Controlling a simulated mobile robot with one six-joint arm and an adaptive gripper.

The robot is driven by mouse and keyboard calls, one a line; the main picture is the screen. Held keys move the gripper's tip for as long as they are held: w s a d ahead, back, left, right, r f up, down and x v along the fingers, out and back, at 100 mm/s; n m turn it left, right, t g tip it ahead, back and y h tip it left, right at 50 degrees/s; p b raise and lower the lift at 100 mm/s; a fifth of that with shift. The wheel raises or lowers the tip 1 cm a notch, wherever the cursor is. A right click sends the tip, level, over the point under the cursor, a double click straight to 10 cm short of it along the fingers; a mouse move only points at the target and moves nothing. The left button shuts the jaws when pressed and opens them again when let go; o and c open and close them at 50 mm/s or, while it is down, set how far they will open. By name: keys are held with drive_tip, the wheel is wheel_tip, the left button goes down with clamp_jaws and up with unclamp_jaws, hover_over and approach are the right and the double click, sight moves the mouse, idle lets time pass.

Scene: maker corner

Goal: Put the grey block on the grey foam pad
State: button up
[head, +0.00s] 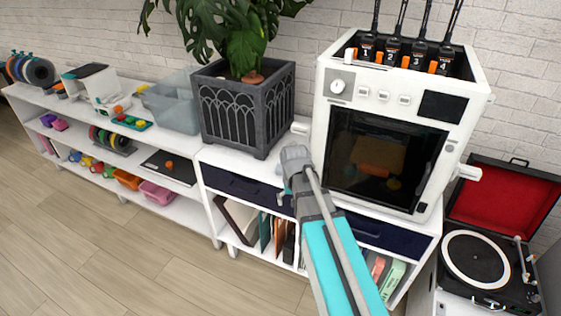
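I cannot make out the grey block or the grey foam pad in the head view. My arm reaches up from the bottom centre, in front of the low shelf unit and the white machine. Its grey upper end is a joint, and I see no gripper fingers there. My gripper is not in view.
A white machine (333,200) with a dark window stands on a white cabinet. Left of it are a dark grey planter (237,118) with a plant and a translucent grey bin (176,108). A long white shelf (190,208) holds small coloured things. A record player (480,262) is at right. The floor (90,250) is clear.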

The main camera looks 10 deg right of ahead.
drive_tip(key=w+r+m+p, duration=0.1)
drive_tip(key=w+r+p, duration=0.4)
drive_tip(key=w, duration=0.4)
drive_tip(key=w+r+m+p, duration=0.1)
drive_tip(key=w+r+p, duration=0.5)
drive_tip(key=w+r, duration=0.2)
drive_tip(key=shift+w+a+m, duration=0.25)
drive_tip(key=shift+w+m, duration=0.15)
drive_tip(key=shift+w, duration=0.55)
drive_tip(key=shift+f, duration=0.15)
drive_tip(key=b, duration=0.8)
hover_over(280, 166)
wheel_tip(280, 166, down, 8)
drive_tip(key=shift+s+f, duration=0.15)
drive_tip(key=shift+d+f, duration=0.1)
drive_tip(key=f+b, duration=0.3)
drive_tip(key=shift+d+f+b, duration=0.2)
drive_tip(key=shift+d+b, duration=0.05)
drive_tip(key=shift+b, duration=0.1)
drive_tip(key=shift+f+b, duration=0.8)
drive_tip(key=shift+b, duration=0.05)
